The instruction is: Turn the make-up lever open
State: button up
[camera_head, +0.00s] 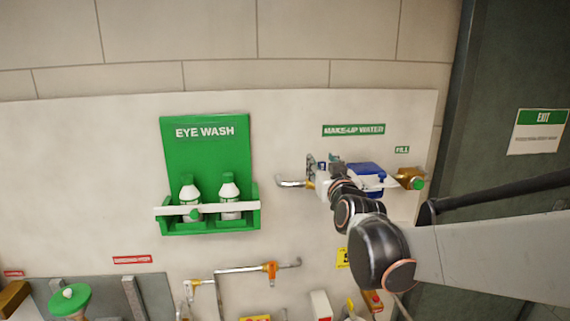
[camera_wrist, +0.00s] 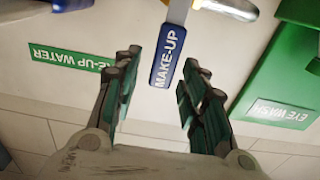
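The make-up lever (camera_wrist: 167,57) has a blue grip with white MAKE-UP lettering and a pale metal shank. In the wrist view its grip end lies between and just beyond my fingertips. My gripper (camera_wrist: 162,76) is open, with one finger on each side of the lever and visible gaps to it. In the head view my gripper (camera_head: 328,178) is at the pipework under the green MAKE-UP WATER sign (camera_head: 353,130). There my gripper and arm mostly hide the lever, so its angle is unclear.
A blue fitting (camera_head: 367,178) and a brass valve (camera_head: 410,178) lie right of my gripper, below a FILL label (camera_head: 402,149). A green eye wash station (camera_head: 205,150) with two bottles hangs left. Orange-handled pipework (camera_head: 270,270) is below. The wall above is clear.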

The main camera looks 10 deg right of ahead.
jog(key=shift+w, duration=0.5)
grip_shut()
